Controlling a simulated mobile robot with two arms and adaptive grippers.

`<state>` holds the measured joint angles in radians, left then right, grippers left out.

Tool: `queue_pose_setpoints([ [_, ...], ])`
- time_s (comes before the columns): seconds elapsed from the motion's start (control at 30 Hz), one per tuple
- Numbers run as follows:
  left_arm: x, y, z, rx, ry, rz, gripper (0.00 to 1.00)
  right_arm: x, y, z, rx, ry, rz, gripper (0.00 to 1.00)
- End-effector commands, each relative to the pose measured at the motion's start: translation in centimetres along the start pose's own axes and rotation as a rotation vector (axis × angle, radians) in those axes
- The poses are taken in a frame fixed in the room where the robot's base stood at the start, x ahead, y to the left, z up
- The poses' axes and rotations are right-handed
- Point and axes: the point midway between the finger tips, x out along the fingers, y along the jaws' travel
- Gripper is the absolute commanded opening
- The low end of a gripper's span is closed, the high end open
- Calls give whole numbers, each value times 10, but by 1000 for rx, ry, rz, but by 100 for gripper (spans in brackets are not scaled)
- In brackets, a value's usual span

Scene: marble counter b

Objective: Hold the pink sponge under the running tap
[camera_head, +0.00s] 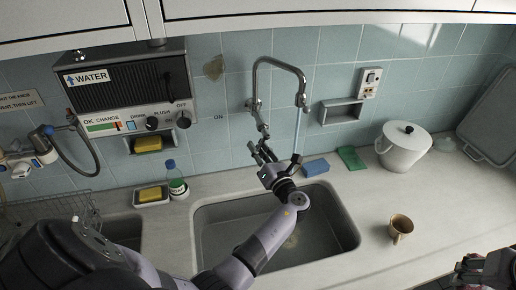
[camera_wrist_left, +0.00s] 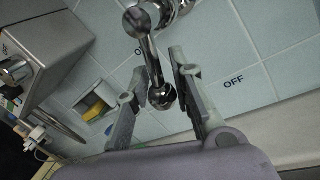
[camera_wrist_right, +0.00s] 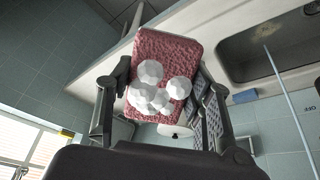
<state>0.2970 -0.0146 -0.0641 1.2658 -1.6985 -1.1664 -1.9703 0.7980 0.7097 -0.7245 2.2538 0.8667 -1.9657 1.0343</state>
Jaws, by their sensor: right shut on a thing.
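The pink sponge (camera_wrist_right: 165,65) shows in the right wrist view with white foam lumps on its face. My right gripper (camera_wrist_right: 160,105) is shut on it, one finger on each side. In the head view my right gripper (camera_head: 485,268) is at the lower right corner, beyond the counter's front edge, well away from the tap. The chrome tap (camera_head: 275,62) arches over the sink, and a thin stream of water (camera_head: 297,130) falls from its spout. My left gripper (camera_head: 264,155) is at the tap's lever. In the left wrist view its open fingers straddle the lever's round end (camera_wrist_left: 162,96).
The sink (camera_head: 225,235) lies below the tap and my left arm. Blue (camera_head: 315,167) and green (camera_head: 351,158) sponges lie behind it. A brown cup (camera_head: 400,228) and white lidded pot (camera_head: 404,148) stand to the right.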

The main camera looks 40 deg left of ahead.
Motion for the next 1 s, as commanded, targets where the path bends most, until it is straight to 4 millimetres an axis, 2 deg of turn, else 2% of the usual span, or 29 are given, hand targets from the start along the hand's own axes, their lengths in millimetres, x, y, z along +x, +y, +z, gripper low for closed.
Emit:
queue_pose_setpoints([
  [0.27, 0, 0, 0, -1, 1, -1, 41, 0, 0, 0, 0, 0, 0, 25],
  [0.53, 0, 0, 0, -1, 1, 0, 41, 0, 0, 0, 0, 0, 0, 25],
  [0.63, -6, 0, 0, -2, 2, -2, 41, 0, 0, 0, 0, 0, 0, 25],
  [0.77, -26, -1, -1, -1, 3, -3, 41, 0, 0, 0, 0, 0, 0, 25],
  [1.0, -78, -1, -1, -1, 3, -4, 41, 0, 0, 0, 0, 0, 0, 25],
])
